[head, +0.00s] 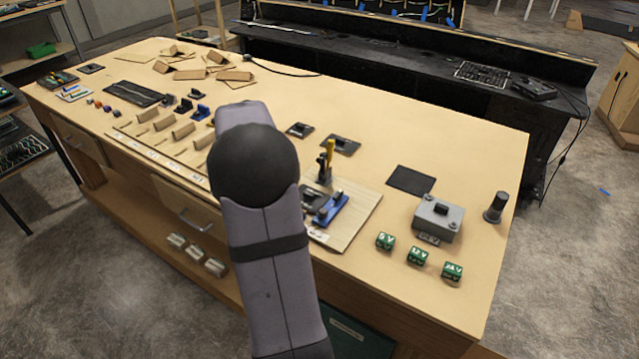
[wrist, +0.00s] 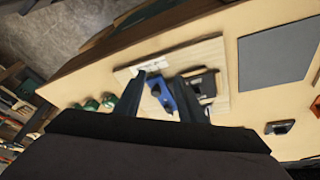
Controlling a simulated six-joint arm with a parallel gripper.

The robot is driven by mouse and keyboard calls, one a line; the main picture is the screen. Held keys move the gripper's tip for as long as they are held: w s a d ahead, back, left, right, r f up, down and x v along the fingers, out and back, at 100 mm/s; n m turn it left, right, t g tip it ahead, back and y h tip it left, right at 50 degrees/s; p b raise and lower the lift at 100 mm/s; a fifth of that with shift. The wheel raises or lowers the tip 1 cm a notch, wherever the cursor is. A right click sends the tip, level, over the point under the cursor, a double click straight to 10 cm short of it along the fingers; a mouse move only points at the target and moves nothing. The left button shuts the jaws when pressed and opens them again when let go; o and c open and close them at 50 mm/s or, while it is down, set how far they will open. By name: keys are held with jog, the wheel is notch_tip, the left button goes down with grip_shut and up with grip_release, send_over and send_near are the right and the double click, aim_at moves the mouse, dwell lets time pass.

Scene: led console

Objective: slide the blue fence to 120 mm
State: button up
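The blue fence (head: 331,209) sits on a light wooden board (head: 362,211) at the right-hand part of the bench, beside a dark fixture. In the wrist view the blue fence (wrist: 162,95) shows between the two dark fingers of my gripper (wrist: 160,78). The fingers are apart, one on each side of it, and I see no clear contact. A white label (wrist: 150,65) lies at the board's edge near the left fingertip; its marks are too small to read.
A grey box (head: 438,219) and several green blocks (head: 418,256) stand right of the board. A yellow-handled tool (head: 330,152) stands upright behind the fence. A dark mat (head: 411,179) lies at the back right. Several blocks and parts crowd the bench's left side.

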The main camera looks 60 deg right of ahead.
aim_at(323, 211)
jog(key=s+d+r+m+p, duration=0.2)
jog(key=d+r+m, duration=0.1)
jog(key=d, duration=0.1)
jog(key=shift+g, duration=0.3)
jog(key=shift+p+x, duration=1.2)
jog(key=shift+x, duration=2.3)
grip_shut()
